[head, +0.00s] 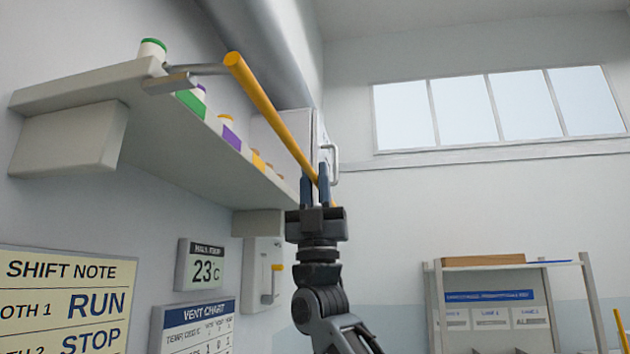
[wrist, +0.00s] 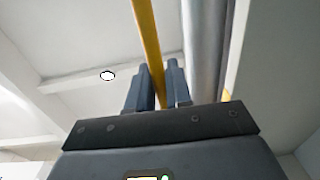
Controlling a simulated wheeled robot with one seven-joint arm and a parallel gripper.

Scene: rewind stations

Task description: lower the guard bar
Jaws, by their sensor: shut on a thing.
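The guard bar (head: 268,108) is a yellow rod in front of a high wall shelf. In the head view it slopes down to the right, from its near end by a grey bracket (head: 170,80) to my gripper. My gripper (head: 316,180) points up and is shut on the bar toward its far end. In the wrist view the yellow bar (wrist: 147,40) runs between the two fingers (wrist: 158,85). The fingers hide part of the bar where they hold it.
The shelf (head: 60,90) holds several containers with coloured lids and labels. A large grey duct (head: 265,45) runs above. A white cabinet with a handle (head: 333,160) is behind my gripper. A lever box (head: 263,275) is on the wall below. A rack (head: 505,265) stands at right.

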